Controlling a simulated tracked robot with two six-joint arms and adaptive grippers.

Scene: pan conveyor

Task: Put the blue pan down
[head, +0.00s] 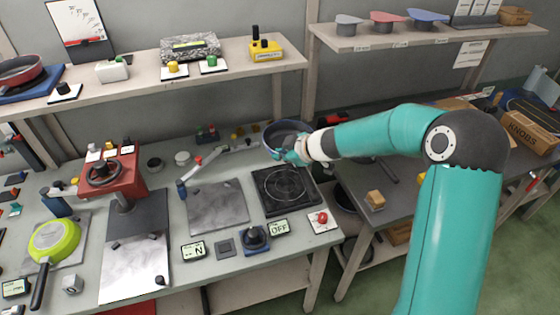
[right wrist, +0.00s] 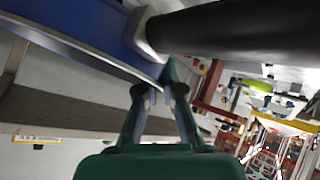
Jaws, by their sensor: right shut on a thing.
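The blue pan (head: 284,131) is in the air in the head view, above the back edge of the bench by the black hob (head: 263,205). Its dark inside faces up. My right gripper (head: 283,154) is at the pan's near side and shut on it. In the right wrist view the fingers (right wrist: 163,88) meet at the edge of the blue pan body (right wrist: 100,38), close to where the black handle (right wrist: 225,28) joins. In the head view I cannot make out the handle. My left gripper is in neither view.
A grey metal plate (head: 217,207) lies left of the hob. A jointed grey arm (head: 215,154) stands behind it. A red press (head: 106,182) and a green pan (head: 54,239) are further left. A red button (head: 322,217) is at the front right. A shelf (head: 140,74) runs above.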

